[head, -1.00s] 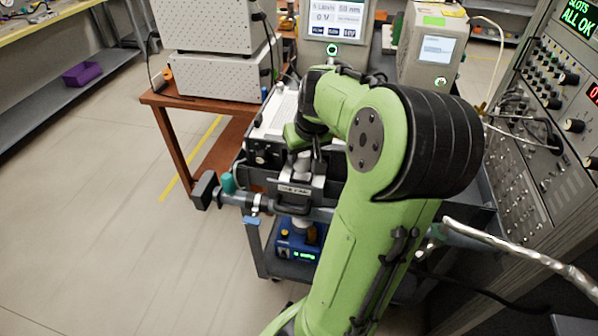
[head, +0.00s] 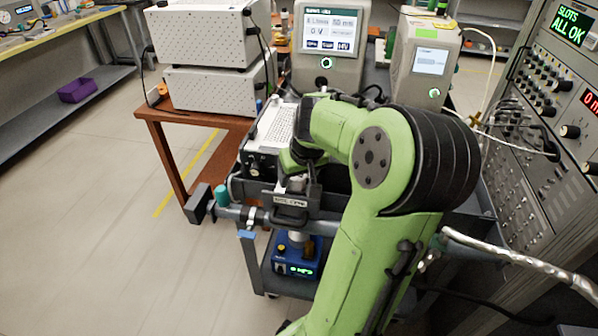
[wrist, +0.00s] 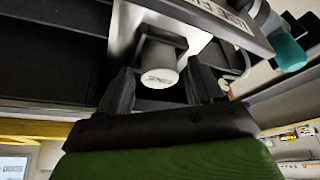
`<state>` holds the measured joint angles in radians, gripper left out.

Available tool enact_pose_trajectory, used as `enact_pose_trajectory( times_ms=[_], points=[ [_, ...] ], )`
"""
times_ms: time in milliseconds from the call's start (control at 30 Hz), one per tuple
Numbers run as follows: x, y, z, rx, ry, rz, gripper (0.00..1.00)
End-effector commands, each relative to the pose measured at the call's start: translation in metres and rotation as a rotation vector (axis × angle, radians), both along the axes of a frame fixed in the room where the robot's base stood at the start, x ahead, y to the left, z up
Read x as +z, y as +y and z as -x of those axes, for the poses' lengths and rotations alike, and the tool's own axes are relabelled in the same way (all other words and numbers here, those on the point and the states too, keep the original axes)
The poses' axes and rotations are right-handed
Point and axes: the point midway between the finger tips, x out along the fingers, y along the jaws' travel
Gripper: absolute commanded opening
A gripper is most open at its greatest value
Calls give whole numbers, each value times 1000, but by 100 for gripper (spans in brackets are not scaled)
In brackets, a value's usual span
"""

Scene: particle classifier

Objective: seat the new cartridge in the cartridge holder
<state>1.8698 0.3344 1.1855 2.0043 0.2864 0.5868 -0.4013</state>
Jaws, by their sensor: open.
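In the wrist view a pale grey cylinder, which looks like the cartridge (wrist: 158,65), sits with its end face showing in a dark square opening of a light metal block, which may be the cartridge holder (wrist: 188,20). Its end label is too blurred to read. My gripper (wrist: 161,88) is open, with one dark finger on each side of the cylinder's end and visible gaps between. In the head view my gripper (head: 304,180) is low at the front of the cart, behind a labelled dark front plate (head: 290,203); my arm hides much of this spot.
A horizontal bar with a teal knob (head: 222,195) runs along the cart's front. A white-topped instrument (head: 270,130) lies left of my gripper. A blue device (head: 297,258) stands on the lower shelf. A rack (head: 545,150) stands at right. Floor at left is clear.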

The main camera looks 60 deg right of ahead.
Motion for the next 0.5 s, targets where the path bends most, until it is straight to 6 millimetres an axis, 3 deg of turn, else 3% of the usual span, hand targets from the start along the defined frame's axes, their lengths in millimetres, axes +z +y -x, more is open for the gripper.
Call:
enact_pose_trajectory(
  times_ms=[167, 300, 500],
  points=[
    [34, 4, 10, -6, 2, 6, 66],
    [73, 12, 24, -8, 5, 6, 66],
    [108, 22, 35, -4, 4, 2, 66]
  ],
)
